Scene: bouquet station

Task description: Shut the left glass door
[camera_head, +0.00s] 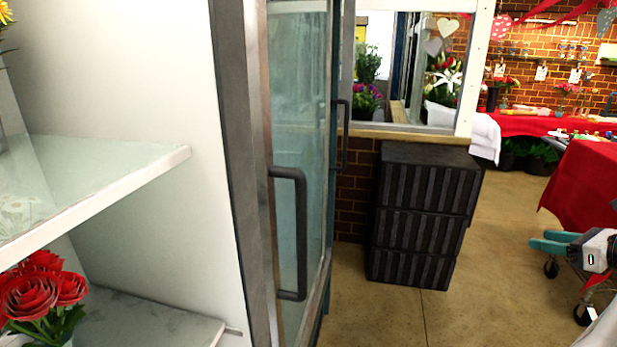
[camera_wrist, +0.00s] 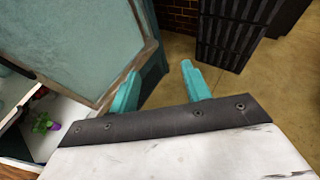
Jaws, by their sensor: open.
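A glass door (camera_head: 300,120) in a grey metal frame stands right of the white cabinet wall, seen at a steep angle. It has a black bar handle (camera_head: 291,235) on its near edge. A second dark handle (camera_head: 342,133) shows just behind it; I cannot tell which door is the left one. My gripper (camera_head: 545,242) is at the right edge in the head view, well apart from the handles. In the wrist view my gripper (camera_wrist: 160,88) has two teal fingers spread with nothing between them. A framed glass panel (camera_wrist: 70,40) is beyond the left finger.
Shelves (camera_head: 100,190) with red roses (camera_head: 40,295) are at the left. Stacked black crates (camera_head: 420,215) stand behind the doors. A table with a red cloth (camera_head: 590,185) is at the right. The floor (camera_head: 460,315) between is mostly clear.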

